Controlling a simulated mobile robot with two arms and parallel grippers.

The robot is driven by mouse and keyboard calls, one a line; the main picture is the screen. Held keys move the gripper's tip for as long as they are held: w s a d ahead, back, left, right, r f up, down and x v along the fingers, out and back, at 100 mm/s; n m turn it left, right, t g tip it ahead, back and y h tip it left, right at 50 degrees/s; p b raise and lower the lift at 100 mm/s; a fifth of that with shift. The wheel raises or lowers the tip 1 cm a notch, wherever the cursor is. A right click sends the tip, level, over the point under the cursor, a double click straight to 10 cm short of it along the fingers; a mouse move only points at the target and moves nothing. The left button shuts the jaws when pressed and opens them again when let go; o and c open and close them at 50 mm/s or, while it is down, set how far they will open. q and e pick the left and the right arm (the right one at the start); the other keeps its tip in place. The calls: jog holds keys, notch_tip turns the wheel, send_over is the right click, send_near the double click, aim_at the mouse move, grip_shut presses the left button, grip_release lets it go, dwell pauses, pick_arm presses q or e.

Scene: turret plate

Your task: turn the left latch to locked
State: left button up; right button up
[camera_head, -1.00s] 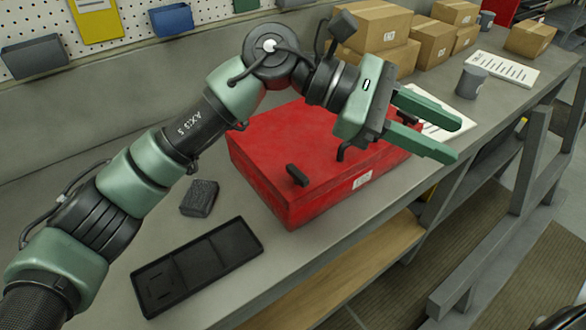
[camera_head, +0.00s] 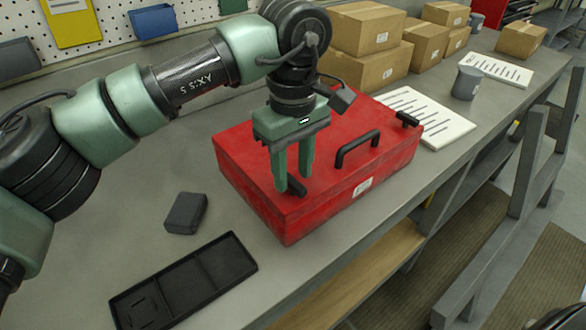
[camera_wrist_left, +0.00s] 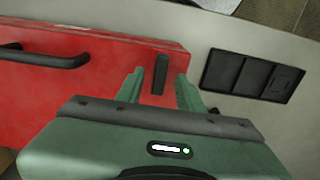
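The left latch is a small black bar (camera_head: 298,189) on top of the red case (camera_head: 335,195), near its left front corner. In the left wrist view the latch (camera_wrist_left: 161,74) stands between my finger tips, with a gap on each side. My left gripper (camera_head: 293,182) points down at the case top, open, its fingers on either side of the latch. In the head view a finger hides part of the latch. Whether the fingers touch the case top I cannot tell. My right gripper is not in view.
A black handle (camera_head: 357,149) and a second black latch (camera_head: 408,119) are on the case. A dark block (camera_head: 186,213) and a black tray (camera_head: 184,285) lie left of it. Cardboard boxes (camera_head: 368,70), a paper sheet (camera_head: 440,128) and a grey cup (camera_head: 467,83) stand behind.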

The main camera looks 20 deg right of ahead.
pick_arm(q)
jog(key=shift+f, duration=0.45)
grip_shut()
